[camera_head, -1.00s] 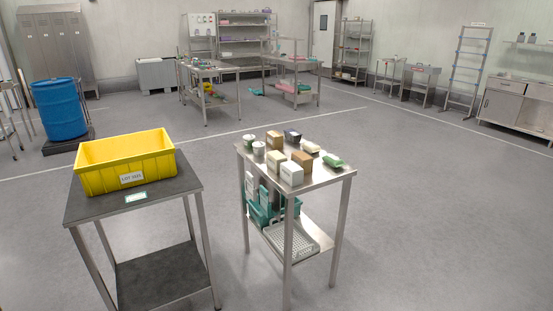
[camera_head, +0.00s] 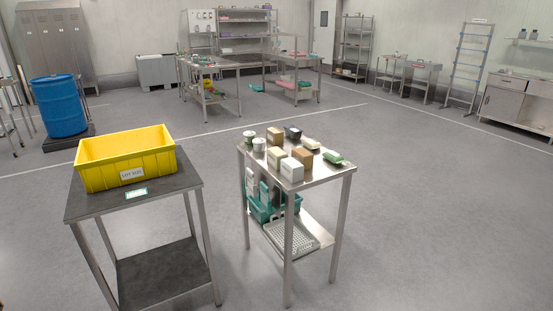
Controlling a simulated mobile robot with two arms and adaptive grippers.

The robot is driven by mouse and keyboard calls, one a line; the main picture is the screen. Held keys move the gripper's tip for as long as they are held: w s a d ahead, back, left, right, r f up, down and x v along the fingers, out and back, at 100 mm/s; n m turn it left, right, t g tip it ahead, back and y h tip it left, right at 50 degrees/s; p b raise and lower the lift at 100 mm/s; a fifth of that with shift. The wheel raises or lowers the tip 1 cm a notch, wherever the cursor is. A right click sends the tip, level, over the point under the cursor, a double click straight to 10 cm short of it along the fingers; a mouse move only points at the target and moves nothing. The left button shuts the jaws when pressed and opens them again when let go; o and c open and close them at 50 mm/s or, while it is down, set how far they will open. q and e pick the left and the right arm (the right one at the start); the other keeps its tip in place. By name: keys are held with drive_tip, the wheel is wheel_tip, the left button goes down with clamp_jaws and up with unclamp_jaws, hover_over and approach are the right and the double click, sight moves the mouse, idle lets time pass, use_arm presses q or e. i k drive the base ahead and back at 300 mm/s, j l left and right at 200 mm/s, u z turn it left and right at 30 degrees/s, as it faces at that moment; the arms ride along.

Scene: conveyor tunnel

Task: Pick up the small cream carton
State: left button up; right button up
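A small cream carton (camera_head: 276,157) stands on the steel table (camera_head: 325,174), on the left side of the group there. A white carton (camera_head: 292,169) stands just in front and to its right, and a brown box (camera_head: 303,157) is to its right. Another brown box (camera_head: 275,135) is behind it. A flatter cream item (camera_head: 311,146) lies further right. Neither of my grippers shows in this view, and nothing is touching the cream carton from above.
Two small cans (camera_head: 259,144), a dark box (camera_head: 293,132) and a green item (camera_head: 333,157) share the tabletop. A teal crate (camera_head: 262,208) and a grey tray (camera_head: 291,238) are below. A dark-topped table (camera_head: 95,203) with a yellow bin (camera_head: 103,179) stands left. The floor right is clear.

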sight(274, 161)
drive_tip(key=i+j+z, duration=0.15)
drive_tip(key=i, duration=0.35)
drive_tip(key=i+j+z, duration=0.1)
drive_tip(key=i, duration=0.35)
